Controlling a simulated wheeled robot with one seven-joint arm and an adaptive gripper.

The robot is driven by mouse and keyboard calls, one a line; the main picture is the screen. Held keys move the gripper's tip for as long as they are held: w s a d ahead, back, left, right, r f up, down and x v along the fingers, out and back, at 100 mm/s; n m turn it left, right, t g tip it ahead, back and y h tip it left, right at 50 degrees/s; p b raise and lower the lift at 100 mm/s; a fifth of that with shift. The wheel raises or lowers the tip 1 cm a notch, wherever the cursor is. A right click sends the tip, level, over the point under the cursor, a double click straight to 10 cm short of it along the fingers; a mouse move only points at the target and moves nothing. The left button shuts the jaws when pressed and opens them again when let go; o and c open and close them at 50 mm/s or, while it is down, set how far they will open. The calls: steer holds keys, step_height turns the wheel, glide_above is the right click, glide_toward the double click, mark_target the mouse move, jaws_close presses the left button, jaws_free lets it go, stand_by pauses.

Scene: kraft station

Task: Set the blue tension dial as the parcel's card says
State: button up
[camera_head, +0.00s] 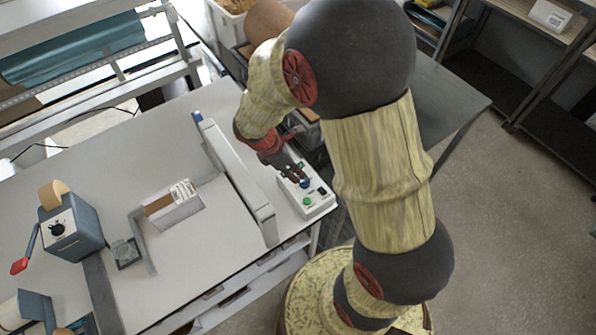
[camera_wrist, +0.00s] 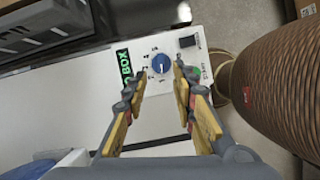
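The blue tension dial (camera_wrist: 160,63) is a round knob with a white pointer mark, set in a ring of small printed marks. It sits on a white control box (camera_head: 318,208). My gripper (camera_wrist: 162,69) is open, with its yellow-padded fingers on either side of the dial in the wrist view; I cannot tell whether they touch it. In the head view my gripper (camera_head: 299,178) is over the box and partly covers the dial. The parcel (camera_head: 174,208) is a white and brown box on the table. Its white card (camera_head: 183,190) is too small to read.
The control box also has a green-lettered display (camera_wrist: 124,66), a black switch (camera_wrist: 187,41) and a green button (camera_head: 307,201). A long pale machine (camera_head: 238,180) stands left of it. A blue-grey dispenser (camera_head: 82,228) with a red-tipped lever is at the left.

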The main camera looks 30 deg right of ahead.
mark_target(302, 181)
steer(key=x, duration=0.7)
steer(key=shift+f+b, duration=0.1)
steer(key=shift+b, duration=0.25)
steer(key=shift+s, duration=0.1)
steer(key=shift+c, duration=0.6)
jaws_close()
